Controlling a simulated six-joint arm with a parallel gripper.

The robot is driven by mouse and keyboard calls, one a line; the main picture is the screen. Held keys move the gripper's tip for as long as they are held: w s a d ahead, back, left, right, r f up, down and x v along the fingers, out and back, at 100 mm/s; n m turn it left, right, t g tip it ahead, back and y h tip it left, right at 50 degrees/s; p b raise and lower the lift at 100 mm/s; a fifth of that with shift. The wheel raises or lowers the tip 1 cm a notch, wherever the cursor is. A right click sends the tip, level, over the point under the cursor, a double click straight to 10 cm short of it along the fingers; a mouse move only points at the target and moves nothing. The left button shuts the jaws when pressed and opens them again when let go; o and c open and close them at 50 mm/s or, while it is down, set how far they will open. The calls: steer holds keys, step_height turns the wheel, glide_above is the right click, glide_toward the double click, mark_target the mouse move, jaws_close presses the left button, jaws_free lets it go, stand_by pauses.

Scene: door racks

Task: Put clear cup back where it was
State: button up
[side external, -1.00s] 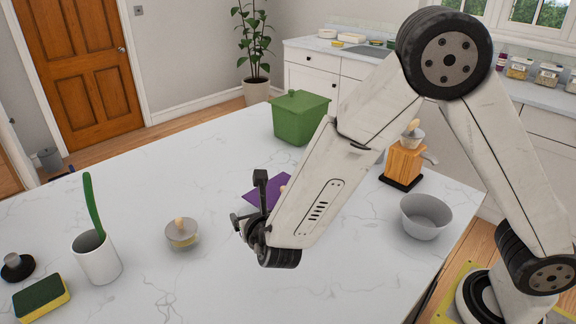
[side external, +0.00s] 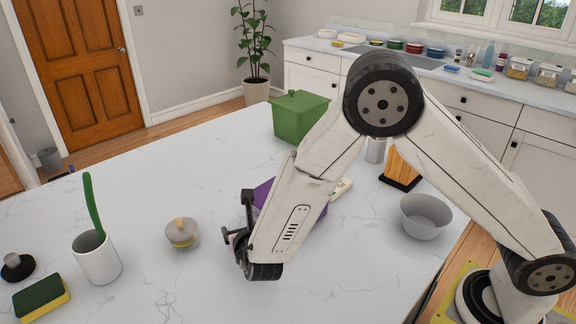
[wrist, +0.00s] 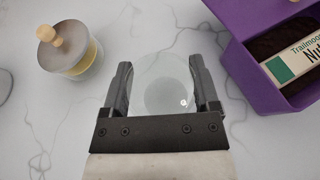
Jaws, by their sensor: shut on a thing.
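The clear cup (wrist: 165,88) shows in the wrist view as a see-through round shape between my fingers. My gripper (wrist: 160,68) is shut on it, one finger on each side. In the side view my gripper (side external: 235,215) is over the counter, left of the purple box (side external: 263,188). I cannot make out the cup in the side view. Whether the cup touches the counter is hard to tell.
A lidded jar (wrist: 70,52) with a wooden knob is left of my gripper. The purple box (wrist: 258,85) holds a labelled package (wrist: 296,62) on the right.

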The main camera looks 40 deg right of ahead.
steer(key=shift+f, duration=0.7)
steer(key=shift+f, duration=0.1)
steer(key=o, duration=1.2)
steer(key=shift+r, duration=0.2)
steer(key=shift+s+a+r, duration=0.15)
steer(key=shift+s+a, duration=0.1)
steer(key=shift+s, duration=0.15)
steer(key=v, duration=1.1)
steer(key=shift+s+d, duration=0.1)
